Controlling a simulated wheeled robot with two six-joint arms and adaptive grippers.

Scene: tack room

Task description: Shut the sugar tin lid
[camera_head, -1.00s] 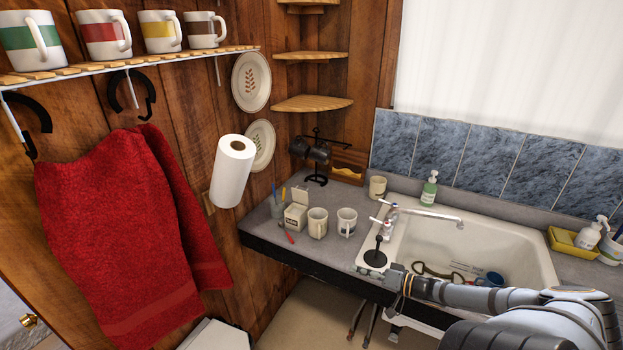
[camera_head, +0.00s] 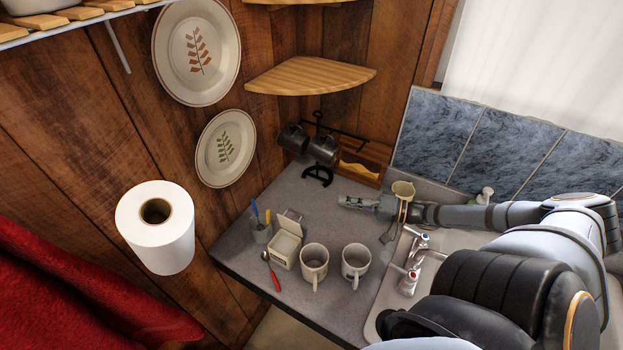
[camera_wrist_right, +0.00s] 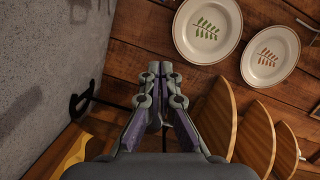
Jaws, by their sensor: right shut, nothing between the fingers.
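The sugar tin (camera_head: 286,249) is a small cream box on the grey counter, left of two mugs. Its lid (camera_head: 289,220) stands raised at the back, so the tin is open. My right gripper (camera_head: 342,201) is shut and empty over the back of the counter, right of the tin and apart from it. In the right wrist view its fingertips (camera_wrist_right: 154,68) are together, pointing towards the wooden wall, and the tin does not show there. My left gripper is not in view.
Two cream mugs (camera_head: 314,261) (camera_head: 356,262) stand right of the tin. A dark mug rack (camera_head: 319,150) stands behind. Bare counter (camera_head: 325,222) lies between tin and gripper.

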